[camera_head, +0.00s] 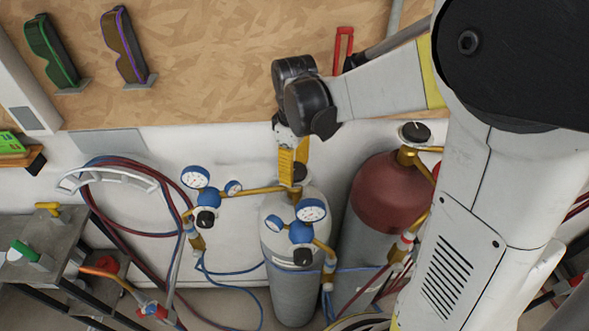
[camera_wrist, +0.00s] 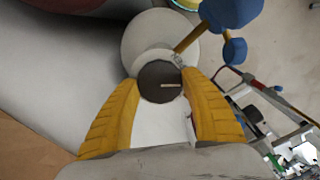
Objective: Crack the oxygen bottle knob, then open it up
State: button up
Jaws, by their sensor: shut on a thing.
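The oxygen bottle (camera_head: 292,285) is a grey-white cylinder standing upright near the wall, with blue-backed gauges on its brass fitting. Its pale top also shows in the wrist view (camera_wrist: 134,42). The knob (camera_wrist: 160,82) is a dark round disc with a short light mark pointing right in the wrist view. In the head view the knob (camera_head: 299,173) is partly hidden by the yellow fingers. My gripper (camera_wrist: 159,79) comes from above, with one yellow finger on either side of the knob, and is shut on it. The exact contact at the fingertips is hard to see.
A red-topped bottle (camera_head: 392,190) with its own dark knob (camera_head: 415,132) stands close on the right. Gauges (camera_head: 312,210) stick out in front, and more gauges (camera_head: 195,177) sit left. Hoses (camera_head: 130,165) hang at left beside a metal cart (camera_head: 40,262).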

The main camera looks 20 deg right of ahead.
jog(key=n, duration=0.4)
jog(key=shift+n, duration=0.3)
jog(key=shift+n+b, duration=0.4)
jog(key=shift+n, duration=1.5)
jog(key=o, duration=1.2)
notch_tip(320, 180, up, 12)
